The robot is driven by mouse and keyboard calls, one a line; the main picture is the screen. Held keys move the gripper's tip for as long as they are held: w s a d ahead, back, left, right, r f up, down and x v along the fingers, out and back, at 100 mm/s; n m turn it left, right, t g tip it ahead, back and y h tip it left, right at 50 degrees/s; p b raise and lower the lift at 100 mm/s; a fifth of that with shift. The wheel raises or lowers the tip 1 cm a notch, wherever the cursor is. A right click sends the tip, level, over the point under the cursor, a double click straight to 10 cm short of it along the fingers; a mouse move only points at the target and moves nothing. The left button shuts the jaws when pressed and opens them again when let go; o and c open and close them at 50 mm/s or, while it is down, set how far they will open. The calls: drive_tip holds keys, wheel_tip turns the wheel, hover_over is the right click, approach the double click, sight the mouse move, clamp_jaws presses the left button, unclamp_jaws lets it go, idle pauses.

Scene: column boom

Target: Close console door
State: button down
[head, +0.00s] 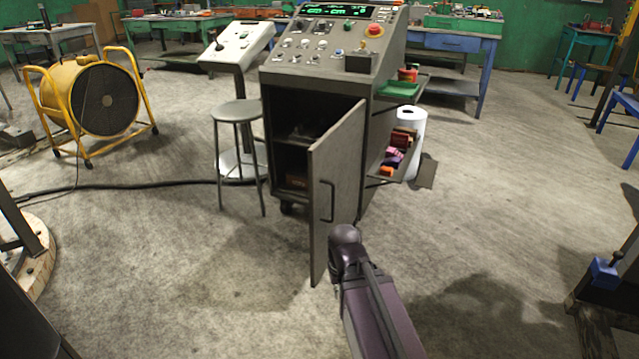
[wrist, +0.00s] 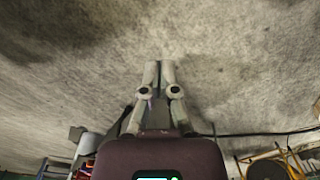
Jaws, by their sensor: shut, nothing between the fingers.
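The grey console (head: 322,65) stands in the middle of the head view. Its cabinet door (head: 337,190) is swung wide open toward me, hinged at the cabinet's right side. A dark bar handle (head: 327,200) is on the door. The open cabinet shows a dark inside with a shelf and a small brown box (head: 297,181). My arm reaches up from the bottom, its rounded dark joint beside the door's lower right edge; touching or apart, I cannot tell. My gripper (wrist: 159,74) is shut and empty over bare floor in the wrist view; I cannot make it out in the head view.
A grey stool (head: 238,112) stands left of the cabinet opening. Side shelves with small colored items (head: 392,158) and a white paper roll (head: 410,125) are on the right. A yellow drum fan (head: 95,98) and a black cable lie left. Floor in front is clear.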

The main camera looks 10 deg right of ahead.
drive_tip(key=w+r+m+t+y+b, duration=0.1)
drive_tip(key=w+m+t+y, duration=0.1)
drive_tip(key=w+y, duration=0.4)
drive_tip(key=m+t+y+b, duration=0.2)
drive_tip(key=m+t+y, duration=0.3)
drive_tip(key=t+y, duration=0.35)
approach(315, 180)
drive_tip(key=v, duration=0.6)
drive_tip(key=shift+d, duration=0.1)
drive_tip(key=x, duration=1.3)
drive_tip(key=shift+w+f, duration=0.1)
drive_tip(key=shift+w+a, duration=0.2)
drive_tip(key=shift+a, duration=0.2)
